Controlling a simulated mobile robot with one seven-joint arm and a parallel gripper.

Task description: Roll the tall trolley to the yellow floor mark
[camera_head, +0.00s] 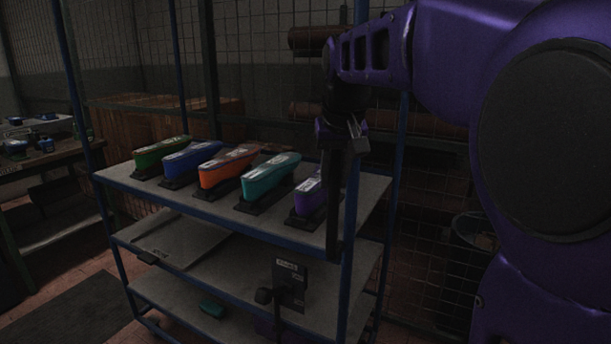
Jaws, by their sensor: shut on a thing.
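The tall trolley (288,229) stands upright in front of me, with blue posts and several grey shelves. My gripper (343,140) is at its near right corner, shut on what looks like the top of a dark upright handle (335,212) beside the right front post. The fingertips are dark and hard to make out. No yellow floor mark shows in this view.
Several coloured shoe-like forms, among them an orange one (228,168), stand on the top shelf. A workbench (50,165) is at the left, with a dark mat (75,312) on the floor. Wooden crates and wire mesh stand behind. A bucket (472,230) is at the right.

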